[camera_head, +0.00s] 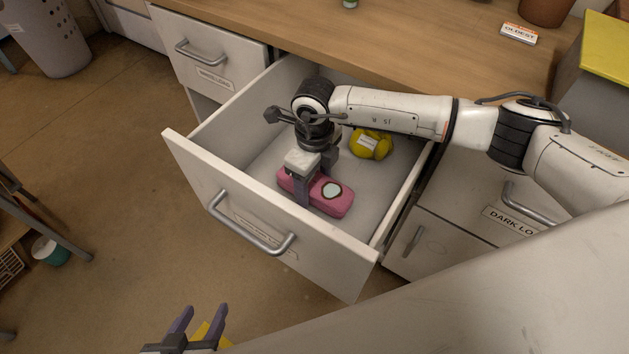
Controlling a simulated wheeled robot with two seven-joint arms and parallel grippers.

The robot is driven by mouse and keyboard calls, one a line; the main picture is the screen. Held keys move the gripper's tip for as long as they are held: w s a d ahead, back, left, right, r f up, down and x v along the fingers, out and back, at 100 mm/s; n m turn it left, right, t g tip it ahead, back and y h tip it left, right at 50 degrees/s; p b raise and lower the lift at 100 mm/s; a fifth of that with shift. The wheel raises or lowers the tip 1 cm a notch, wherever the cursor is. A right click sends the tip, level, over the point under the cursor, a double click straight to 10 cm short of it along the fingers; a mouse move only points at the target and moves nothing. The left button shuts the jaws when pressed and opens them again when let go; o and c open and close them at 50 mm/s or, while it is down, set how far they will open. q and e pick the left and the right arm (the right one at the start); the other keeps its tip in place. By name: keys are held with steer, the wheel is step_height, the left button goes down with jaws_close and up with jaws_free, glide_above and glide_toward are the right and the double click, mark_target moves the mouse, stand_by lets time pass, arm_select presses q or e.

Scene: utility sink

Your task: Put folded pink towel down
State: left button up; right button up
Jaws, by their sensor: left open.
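The folded pink towel (331,206) with a pale round patch on top lies low in the open drawer (250,151), near its front panel. My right gripper (315,178) points down over it, with one finger on its near side and the other on its far side. It is shut on the towel. Whether the towel's underside touches the drawer floor is hard to tell. My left gripper (198,325) is at the bottom edge of the view, outside the drawer, open with its fingers apart and away from the towel.
A yellow bundle (371,144) with a white label lies in the drawer, right of my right gripper. The drawer floor left of the towel is bare. A wooden counter (420,38) is behind. Part of something yellow (217,336) shows beside my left gripper.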

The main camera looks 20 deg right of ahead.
mark_target(315, 181)
steer(key=shift+o, duration=0.8)
steer(key=shift+r+p, duration=0.3)
steer(key=shift+r, duration=0.05)
step_height(315, 181, up, 12)
steer(key=shift+f+p, duration=0.15)
steer(key=shift+p, duration=0.15)
stand_by(0.5)
